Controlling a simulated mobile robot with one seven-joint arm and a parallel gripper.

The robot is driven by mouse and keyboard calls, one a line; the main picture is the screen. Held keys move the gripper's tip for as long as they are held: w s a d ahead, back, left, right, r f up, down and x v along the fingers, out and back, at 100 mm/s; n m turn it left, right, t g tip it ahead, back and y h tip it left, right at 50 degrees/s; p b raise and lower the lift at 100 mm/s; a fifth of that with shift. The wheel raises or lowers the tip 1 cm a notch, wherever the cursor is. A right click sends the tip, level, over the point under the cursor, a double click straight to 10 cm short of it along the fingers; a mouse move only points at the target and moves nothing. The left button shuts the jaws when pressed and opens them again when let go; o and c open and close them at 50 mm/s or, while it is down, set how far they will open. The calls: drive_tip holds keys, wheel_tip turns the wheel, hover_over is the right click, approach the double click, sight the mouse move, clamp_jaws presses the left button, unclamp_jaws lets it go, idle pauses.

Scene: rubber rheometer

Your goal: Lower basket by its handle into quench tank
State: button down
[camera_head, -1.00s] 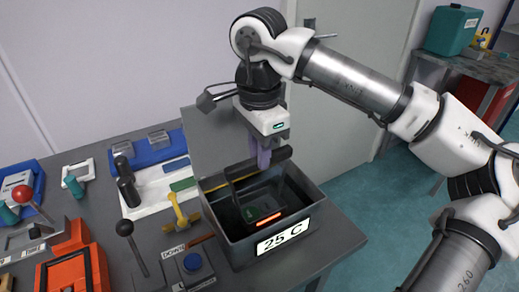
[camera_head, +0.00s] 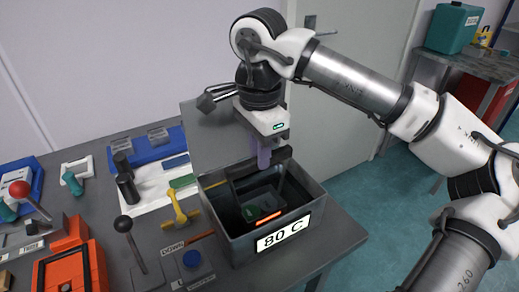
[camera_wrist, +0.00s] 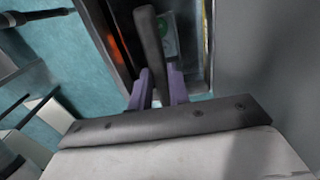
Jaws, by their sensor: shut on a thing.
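The quench tank (camera_head: 232,243) is an open grey box at the table's right end, with a front label reading "80 C". The dark basket (camera_head: 250,216) is inside the tank below its rim, with a glowing orange strip at its front and a green patch inside. My gripper (camera_head: 264,158) has purple fingers and is over the tank, pointing down. It is shut on the basket's black handle, which also shows between the fingers (camera_wrist: 157,90) in the wrist view as a dark bar (camera_wrist: 148,42). Whether the basket touches the tank floor is hidden.
A grey upright panel (camera_head: 215,135) stands behind the tank. An orange device (camera_head: 72,275) is farther left. Floor lies beyond the table's right edge.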

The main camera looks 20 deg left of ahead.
drive_tip(key=shift+f, duration=0.15)
drive_tip(key=c, duration=1.3)
unclamp_jaws()
drive_tip(key=shift+o, duration=0.2)
wheel_tip(320, 180, up, 14)
